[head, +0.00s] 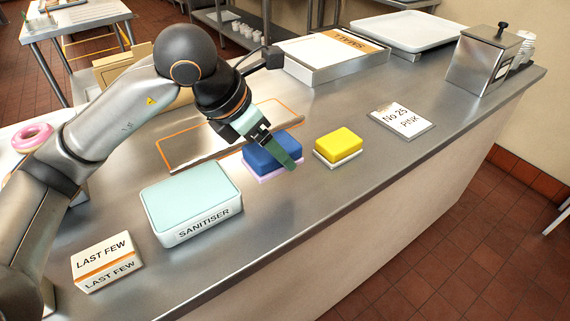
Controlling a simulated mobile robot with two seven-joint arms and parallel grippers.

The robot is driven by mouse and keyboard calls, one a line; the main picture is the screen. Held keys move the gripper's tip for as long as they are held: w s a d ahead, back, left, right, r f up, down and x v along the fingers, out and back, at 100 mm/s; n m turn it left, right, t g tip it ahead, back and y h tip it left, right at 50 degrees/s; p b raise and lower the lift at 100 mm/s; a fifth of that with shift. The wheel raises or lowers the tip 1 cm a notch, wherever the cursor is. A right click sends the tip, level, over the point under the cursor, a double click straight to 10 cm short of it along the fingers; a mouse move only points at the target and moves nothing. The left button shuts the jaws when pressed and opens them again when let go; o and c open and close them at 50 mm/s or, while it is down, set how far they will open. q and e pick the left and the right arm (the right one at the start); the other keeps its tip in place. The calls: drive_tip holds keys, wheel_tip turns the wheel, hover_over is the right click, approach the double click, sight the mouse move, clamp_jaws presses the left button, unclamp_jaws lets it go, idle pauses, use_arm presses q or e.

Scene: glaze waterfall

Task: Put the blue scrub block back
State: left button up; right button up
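The blue scrub block (262,161) lies on or just above a thin lilac pad (265,178) on the steel counter. My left gripper (277,150) reaches down over the block from the upper left. One green finger crosses the block's top and right part. The other finger is not clearly visible, so I cannot tell whether the gripper is closed on the block. My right gripper is not in view.
A yellow block (338,141) on a white pad sits right of the blue one. A sanitiser tub (192,205) and a "LAST FEW" box (107,263) stand left. An orange-edged tray (187,150) lies behind. The front counter is clear.

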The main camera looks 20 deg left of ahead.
sight(254, 151)
use_arm(q)
drive_tip(key=x, duration=0.3)
drive_tip(key=shift+w+d+f, duration=0.1)
drive_tip(key=shift+w+f, duration=0.05)
drive_tip(key=shift+w, duration=0.35)
drive_tip(key=shift+w+d+f, duration=0.1)
drive_tip(key=shift+f, duration=0.8)
drive_tip(key=shift+w+d+f, duration=0.1)
drive_tip(key=shift+f, duration=0.8)
drive_tip(key=shift+f, duration=0.1)
drive_tip(key=o, duration=1.2)
drive_tip(key=shift+c, duration=0.2)
drive_tip(key=shift+s+a+r, duration=0.1)
drive_tip(key=shift+a+r, duration=0.1)
drive_tip(key=shift+r, duration=0.3)
drive_tip(key=v, duration=1)
drive_tip(key=shift+s+a+r+p, duration=0.15)
drive_tip(key=shift+r+p, duration=0.1)
drive_tip(key=shift+p, duration=0.1)
drive_tip(key=shift+s+a+r, duration=0.1)
drive_tip(key=shift+s+r, duration=0.05)
drive_tip(key=shift+r, duration=0.1)
